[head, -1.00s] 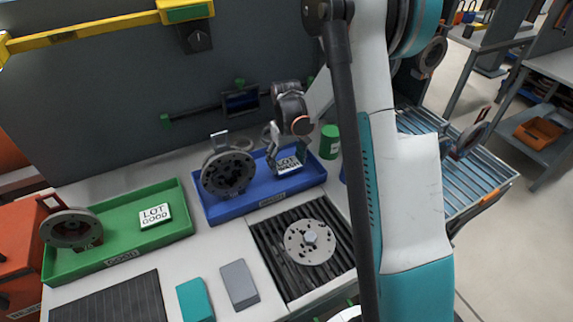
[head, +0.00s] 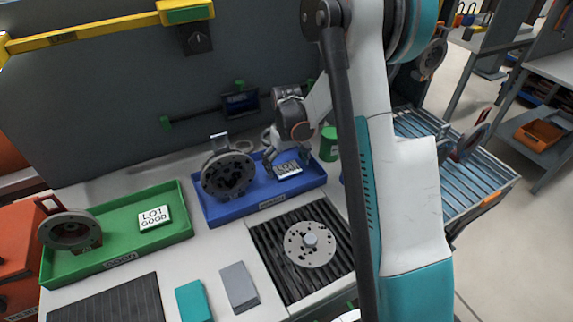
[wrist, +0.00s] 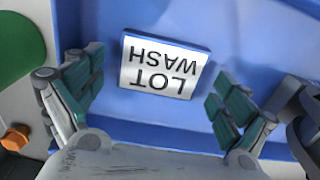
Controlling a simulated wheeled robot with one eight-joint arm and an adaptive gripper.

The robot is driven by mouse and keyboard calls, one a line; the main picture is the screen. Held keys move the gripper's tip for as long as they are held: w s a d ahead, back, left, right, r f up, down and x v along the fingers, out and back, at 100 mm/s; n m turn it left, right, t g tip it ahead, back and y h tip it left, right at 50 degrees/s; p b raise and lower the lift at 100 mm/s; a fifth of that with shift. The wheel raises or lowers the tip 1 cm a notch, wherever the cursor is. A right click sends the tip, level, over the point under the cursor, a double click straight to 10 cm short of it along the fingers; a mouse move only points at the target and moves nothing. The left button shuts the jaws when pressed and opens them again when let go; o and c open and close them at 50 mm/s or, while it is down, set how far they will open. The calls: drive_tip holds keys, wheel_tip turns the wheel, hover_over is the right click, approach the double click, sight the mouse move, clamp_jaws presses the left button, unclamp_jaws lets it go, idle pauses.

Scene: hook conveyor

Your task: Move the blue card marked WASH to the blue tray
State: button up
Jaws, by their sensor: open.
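The card marked LOT WASH, white-faced with a blue edge (wrist: 163,66), lies in the blue tray (wrist: 120,130). It reads upside down in the wrist view. In the head view the card (head: 287,169) sits at the right part of the blue tray (head: 250,208), partly hidden by my gripper. My gripper (wrist: 157,88) is open, with one teal-padded finger on each side of the card and gaps between them. In the head view my gripper (head: 285,158) is over the tray's right half.
A dark flanged part (head: 228,175) stands in the blue tray left of the card. A green tray (head: 185,215) holds a LOT GOOD card (head: 155,217) and another flanged part (head: 70,230). A green can (head: 329,145) stands right of the blue tray. A disc (head: 310,243) rests on the black rollers in front.

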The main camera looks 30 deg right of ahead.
sight(286, 168)
wheel_tip(286, 168, up, 12)
drive_tip(key=p, duration=0.4)
drive_tip(key=s+a+r+t, duration=0.3)
drive_tip(key=s+a+r, duration=0.4)
drive_tip(key=s+r, duration=0.55)
drive_tip(key=s+a+r+t, duration=0.2)
drive_tip(key=s+a+t, duration=0.2)
drive_tip(key=s, duration=0.8)
drive_tip(key=shift+a+r, duration=0.35)
drive_tip(key=shift+a, duration=0.3)
drive_tip(key=shift+s, duration=0.1)
